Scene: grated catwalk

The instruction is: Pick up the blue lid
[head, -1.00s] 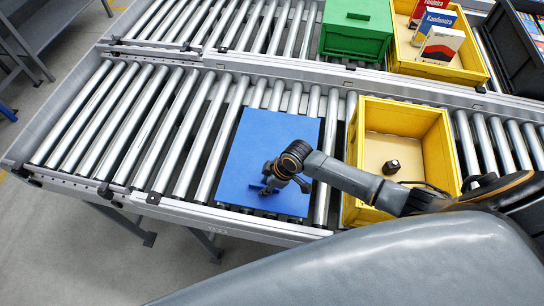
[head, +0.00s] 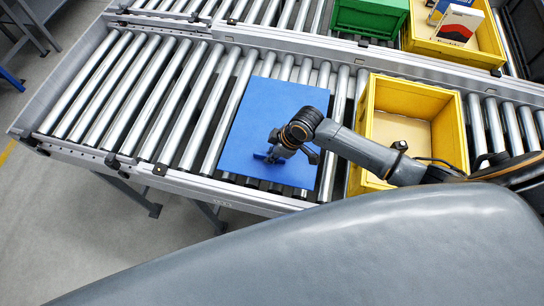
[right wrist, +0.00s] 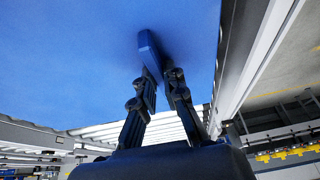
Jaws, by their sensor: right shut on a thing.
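The blue lid (head: 258,115), a flat square panel, is over the rollers of the near conveyor, just left of a yellow bin. My right gripper (head: 270,155) reaches in from the right above its near half. In the right wrist view the gripper (right wrist: 158,80) is shut on the lid's raised blue handle (right wrist: 149,50), and the lid (right wrist: 70,60) fills much of the picture. I cannot tell whether the lid is clear of the rollers. My left gripper is not in view.
The yellow bin (head: 460,145) stands right of the lid, under my right arm, with a small dark object (head: 400,145) partly hidden by it. A green crate (head: 368,18) and another yellow bin (head: 450,50) stand behind. The rollers (head: 130,100) at left are bare.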

